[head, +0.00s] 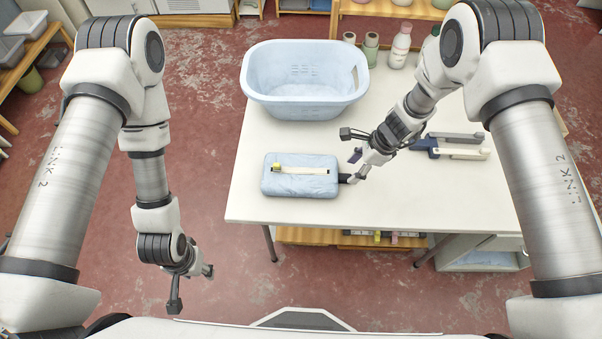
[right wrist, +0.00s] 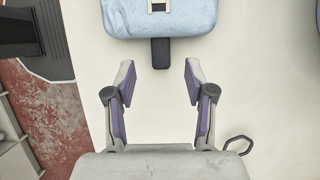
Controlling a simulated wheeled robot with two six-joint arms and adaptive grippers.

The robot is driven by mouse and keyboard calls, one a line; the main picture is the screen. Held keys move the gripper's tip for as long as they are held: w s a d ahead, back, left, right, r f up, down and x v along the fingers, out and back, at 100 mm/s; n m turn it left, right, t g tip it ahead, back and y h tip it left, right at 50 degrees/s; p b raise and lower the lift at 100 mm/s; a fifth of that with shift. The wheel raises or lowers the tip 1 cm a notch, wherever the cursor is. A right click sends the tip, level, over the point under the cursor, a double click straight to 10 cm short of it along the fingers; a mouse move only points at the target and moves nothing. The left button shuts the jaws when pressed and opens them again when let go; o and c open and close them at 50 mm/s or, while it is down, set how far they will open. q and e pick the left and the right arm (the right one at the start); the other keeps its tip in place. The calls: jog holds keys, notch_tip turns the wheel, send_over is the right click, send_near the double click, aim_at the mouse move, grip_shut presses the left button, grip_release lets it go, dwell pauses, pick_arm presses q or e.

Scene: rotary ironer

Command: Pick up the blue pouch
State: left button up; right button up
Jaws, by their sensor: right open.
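The blue pouch (head: 300,186) lies flat on the white table near its front left edge. A beige strip with a yellow end (head: 277,168) lies across its top. A dark tab sticks out from the pouch's right side. My right gripper (head: 354,169) is open just right of the pouch, beside the tab. In the right wrist view, the pouch (right wrist: 185,22) is at the top, and the tab (right wrist: 160,52) points between the open fingers (right wrist: 159,80), touching neither. My left gripper (head: 204,271) hangs off the table at lower left, its jaws too small to judge.
A pale blue laundry basket (head: 304,106) stands behind the pouch on the white table (head: 400,205). Bottles (head: 400,45) stand at the back. A dark blue and white clamp-like object (head: 455,147) lies right of my right gripper. The table's front middle is clear.

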aim_at(346, 176)
jog(key=x, duration=0.4)
jog(key=shift+w+f, duration=0.1)
jog(key=shift+f, duration=0.25)
grip_shut()
jog(key=shift+r, duration=0.15)
notch_tip(346, 176, up, 10)
